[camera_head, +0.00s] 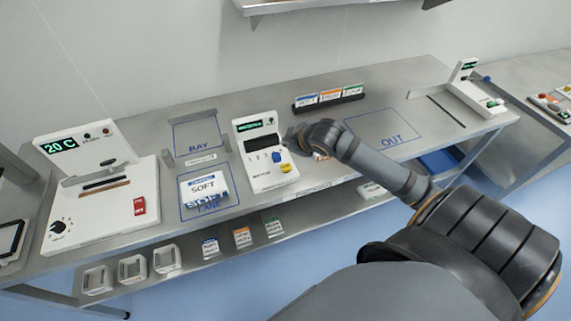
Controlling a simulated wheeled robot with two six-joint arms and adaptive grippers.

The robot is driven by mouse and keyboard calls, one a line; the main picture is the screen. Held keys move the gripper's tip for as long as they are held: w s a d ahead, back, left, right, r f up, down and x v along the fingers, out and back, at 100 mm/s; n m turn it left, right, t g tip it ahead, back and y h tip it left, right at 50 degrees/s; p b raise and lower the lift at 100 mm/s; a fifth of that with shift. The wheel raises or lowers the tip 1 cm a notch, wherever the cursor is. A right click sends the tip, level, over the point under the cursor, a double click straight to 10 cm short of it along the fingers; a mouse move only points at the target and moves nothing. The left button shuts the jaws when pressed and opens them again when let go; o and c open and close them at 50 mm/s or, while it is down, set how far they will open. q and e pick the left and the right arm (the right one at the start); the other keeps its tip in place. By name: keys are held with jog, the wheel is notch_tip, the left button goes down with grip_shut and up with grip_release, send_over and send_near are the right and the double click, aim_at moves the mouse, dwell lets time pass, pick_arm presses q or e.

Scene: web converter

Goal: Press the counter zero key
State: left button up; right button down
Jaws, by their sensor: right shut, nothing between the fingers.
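A white counter unit (258,181) stands upright on the steel bench, left of the middle in the head view. It has a green-lit display (247,127) at its top and a dark window below that. On its lower face are a blue key (277,157), a yellow key (286,168) and small marked keys; their labels are too small to read, so I cannot tell which is the zero key. My right gripper (291,136) is shut and empty, close to the unit's right side. The wrist partly hides it, and I cannot tell whether it touches the unit. My left gripper is out of view.
A SOFT pack (204,187) lies left of the unit, before the BAY outline (196,135). A heater-like device reading 20 C (60,146) stands further left. A card rack (328,101) is behind my right arm. The OUT area (392,127) is clear.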

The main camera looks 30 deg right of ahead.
aim_at(285, 165)
notch_tip(285, 165, down, 8)
jog(key=b, duration=0.8)
jog(key=shift+f, duration=0.2)
jog(key=shift+f+b, duration=0.25)
jog(key=shift+b, duration=0.05)
jog(key=shift+f, duration=0.15)
dwell(0.5)
jog(key=shift+f, duration=0.25)
jog(key=shift+f+b, duration=0.7)
jog(key=shift+f, duration=0.15)
dwell(0.8)
jog(key=shift+r, duration=0.1)
jog(key=shift+r+p, duration=1.2)
jog(key=shift+p, duration=0.15)
